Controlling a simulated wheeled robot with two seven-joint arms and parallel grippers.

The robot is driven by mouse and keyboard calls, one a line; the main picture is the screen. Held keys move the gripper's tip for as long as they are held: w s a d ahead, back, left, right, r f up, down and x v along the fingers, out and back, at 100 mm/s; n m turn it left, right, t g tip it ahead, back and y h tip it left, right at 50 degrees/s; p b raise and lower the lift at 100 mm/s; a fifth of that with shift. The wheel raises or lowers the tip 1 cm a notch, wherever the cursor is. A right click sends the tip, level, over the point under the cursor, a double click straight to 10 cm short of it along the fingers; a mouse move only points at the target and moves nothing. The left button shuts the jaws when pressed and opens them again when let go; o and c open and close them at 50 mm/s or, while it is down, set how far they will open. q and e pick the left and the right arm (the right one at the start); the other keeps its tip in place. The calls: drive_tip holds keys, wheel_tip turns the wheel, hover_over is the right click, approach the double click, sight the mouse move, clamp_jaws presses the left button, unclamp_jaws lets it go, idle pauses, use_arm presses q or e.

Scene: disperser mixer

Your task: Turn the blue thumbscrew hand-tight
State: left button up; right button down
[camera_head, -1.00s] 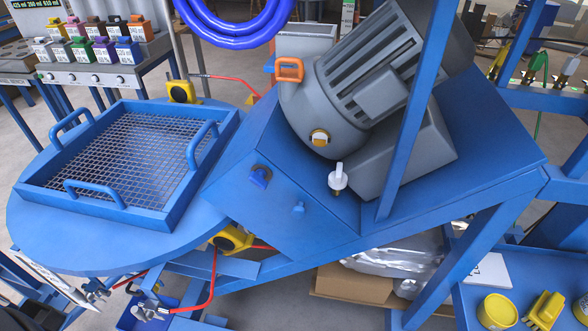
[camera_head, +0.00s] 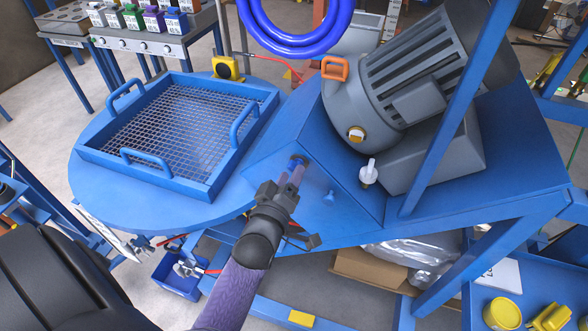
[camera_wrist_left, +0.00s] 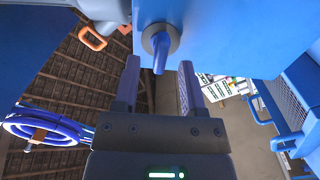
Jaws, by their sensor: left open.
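The blue thumbscrew (camera_head: 298,161) sits on the sloping front panel of the blue machine frame, partly hidden by my left gripper. In the left wrist view the thumbscrew (camera_wrist_left: 158,40) shows a grey collar and a narrow blue handle hanging down. My left gripper (camera_head: 290,177) is open in front of the panel. In the left wrist view its two fingers (camera_wrist_left: 159,78) point at the thumbscrew, with the handle's end about between the fingertips. Contact cannot be told. My right gripper is not in view.
A smaller blue wing-shaped part (camera_head: 329,197) and a white-handled valve (camera_head: 368,172) are right of the gripper. The grey motor (camera_head: 400,85) with an orange handle stands above. A blue mesh tray (camera_head: 263,91) lies on the round table to the left. A blue hose (camera_head: 290,45) hangs at the top.

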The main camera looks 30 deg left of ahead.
use_arm(q)
drive_tip(key=shift+x, duration=1.3)
clamp_jaws()
